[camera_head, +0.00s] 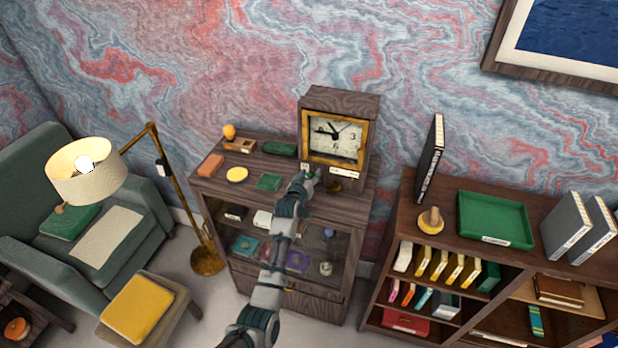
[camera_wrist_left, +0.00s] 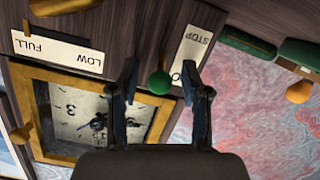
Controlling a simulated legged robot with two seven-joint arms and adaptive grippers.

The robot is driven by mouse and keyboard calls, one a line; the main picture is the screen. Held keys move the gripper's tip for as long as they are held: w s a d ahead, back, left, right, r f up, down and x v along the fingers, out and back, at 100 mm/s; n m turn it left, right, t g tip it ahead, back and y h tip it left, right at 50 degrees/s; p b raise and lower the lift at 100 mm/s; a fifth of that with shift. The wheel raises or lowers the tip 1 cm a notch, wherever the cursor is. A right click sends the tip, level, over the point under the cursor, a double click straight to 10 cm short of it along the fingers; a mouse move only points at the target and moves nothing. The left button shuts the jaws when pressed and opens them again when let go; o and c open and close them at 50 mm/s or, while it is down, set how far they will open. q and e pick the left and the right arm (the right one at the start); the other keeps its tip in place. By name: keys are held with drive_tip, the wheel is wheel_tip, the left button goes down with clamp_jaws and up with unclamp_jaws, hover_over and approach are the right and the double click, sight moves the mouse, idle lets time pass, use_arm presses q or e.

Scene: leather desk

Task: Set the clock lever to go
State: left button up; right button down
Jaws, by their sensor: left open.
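The clock is a dark wooden box (camera_head: 340,101) with a gold-framed face, standing at the right end of the cabinet top. Its face shows upside down in the left wrist view (camera_wrist_left: 70,118). The lever's round green knob (camera_wrist_left: 158,83) is near a white label reading STOP (camera_wrist_left: 196,43); an "O" shows at the label's other end, the rest hidden by a finger. My left gripper (camera_wrist_left: 160,75) is open, one finger on each side of the knob; I cannot tell whether either touches it. In the head view my left gripper (camera_head: 305,182) is at the clock's lower left front.
A FULL/LOW label (camera_wrist_left: 58,52) and a brass knob (camera_wrist_left: 22,134) are also by the clock face. A bookshelf (camera_head: 400,215) stands to the right.

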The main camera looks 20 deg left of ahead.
use_arm(q)
drive_tip(key=v, duration=1.1)
drive_tip(key=shift+s, duration=0.4)
drive_tip(key=shift+s+f, duration=0.1)
